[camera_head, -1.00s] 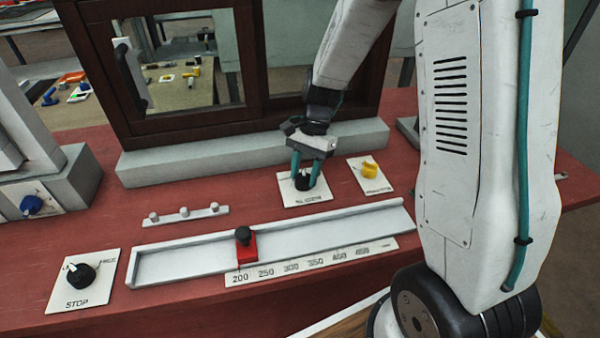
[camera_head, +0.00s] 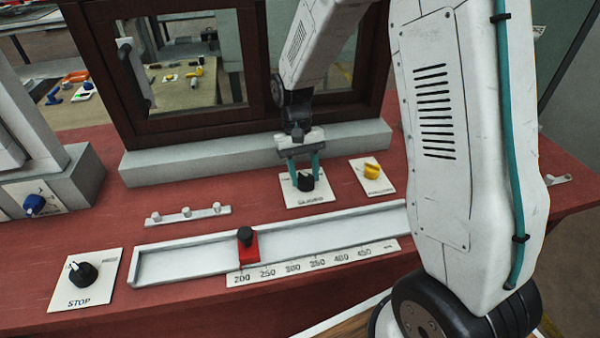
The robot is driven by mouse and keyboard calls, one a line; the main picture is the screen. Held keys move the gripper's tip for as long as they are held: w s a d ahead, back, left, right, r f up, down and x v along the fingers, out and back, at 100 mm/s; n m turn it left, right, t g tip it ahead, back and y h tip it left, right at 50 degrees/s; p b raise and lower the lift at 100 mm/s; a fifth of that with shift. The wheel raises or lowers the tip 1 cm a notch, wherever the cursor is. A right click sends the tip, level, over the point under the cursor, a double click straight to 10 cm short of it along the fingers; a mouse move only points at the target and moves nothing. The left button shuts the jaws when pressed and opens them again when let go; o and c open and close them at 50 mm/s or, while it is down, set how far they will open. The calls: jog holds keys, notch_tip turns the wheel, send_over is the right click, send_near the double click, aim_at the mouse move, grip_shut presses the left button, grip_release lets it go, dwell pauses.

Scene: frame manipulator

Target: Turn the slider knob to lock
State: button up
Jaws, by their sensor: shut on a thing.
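A black rotary knob (camera_head: 305,182) sits on a small white label plate (camera_head: 309,200) behind the right part of the slider rail. The plate's lettering is too small to read surely. My gripper (camera_head: 304,172) points down with its teal fingers on either side of this knob and is shut on it. The fingers partly cover the knob. A red slider block (camera_head: 249,252) with a black top (camera_head: 245,235) stands in the long grey rail (camera_head: 185,262), near the 200 to 250 marks of the scale (camera_head: 315,262).
A yellow knob (camera_head: 371,171) on its own plate is close to the right of my gripper. A black STOP knob (camera_head: 83,273) is at the front left. A small pegged bar (camera_head: 188,216) lies behind the rail. A dark framed window (camera_head: 200,124) stands behind.

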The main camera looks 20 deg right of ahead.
jog(key=shift+w+a+r+n+h, duration=0.15)
jog(key=shift+n+h, duration=0.25)
jog(key=shift+n, duration=0.4)
jog(key=o, duration=1)
jog(key=v, duration=0.7)
jog(key=shift+r, duration=0.3)
